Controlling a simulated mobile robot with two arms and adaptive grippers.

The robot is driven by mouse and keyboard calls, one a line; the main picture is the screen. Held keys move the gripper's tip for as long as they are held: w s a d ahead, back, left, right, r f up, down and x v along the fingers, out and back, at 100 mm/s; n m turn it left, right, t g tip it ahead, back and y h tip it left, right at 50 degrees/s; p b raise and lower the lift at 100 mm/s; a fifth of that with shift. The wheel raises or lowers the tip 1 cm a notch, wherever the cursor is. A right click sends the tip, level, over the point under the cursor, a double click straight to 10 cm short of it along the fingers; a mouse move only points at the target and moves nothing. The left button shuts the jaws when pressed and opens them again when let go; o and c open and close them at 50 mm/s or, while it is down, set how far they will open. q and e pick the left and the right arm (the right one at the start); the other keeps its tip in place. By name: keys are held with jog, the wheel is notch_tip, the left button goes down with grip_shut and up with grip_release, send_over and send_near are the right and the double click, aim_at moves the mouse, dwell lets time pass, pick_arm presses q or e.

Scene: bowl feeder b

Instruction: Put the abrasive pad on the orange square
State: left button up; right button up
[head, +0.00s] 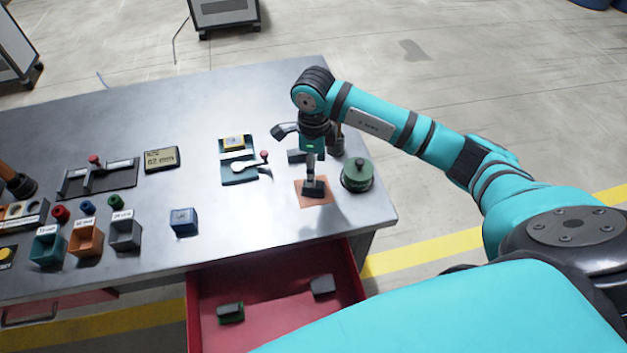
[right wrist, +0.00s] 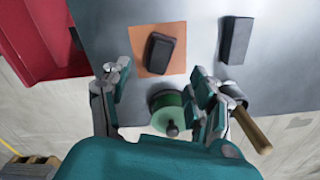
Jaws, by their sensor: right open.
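The orange square (head: 326,199) lies flat near the right end of the metal table and also shows in the right wrist view (right wrist: 177,61). A dark grey block, which looks like the abrasive pad (head: 314,189), lies on it, slightly turned; it shows in the right wrist view (right wrist: 159,54) with the orange around it. My right gripper (head: 311,160) is above the square. In the right wrist view my right gripper (right wrist: 160,76) is open, its fingers spread apart, with nothing held between them.
A green round lidded object (head: 357,176) stands just right of the square. Another dark block (right wrist: 235,40) lies nearby. An open red drawer (head: 275,328) at the front holds two blocks. Small bins and a blue box (head: 184,222) stand to the left.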

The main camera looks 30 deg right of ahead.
jog(key=shift+r+b, duration=0.4)
jog(key=shift+r, duration=2)
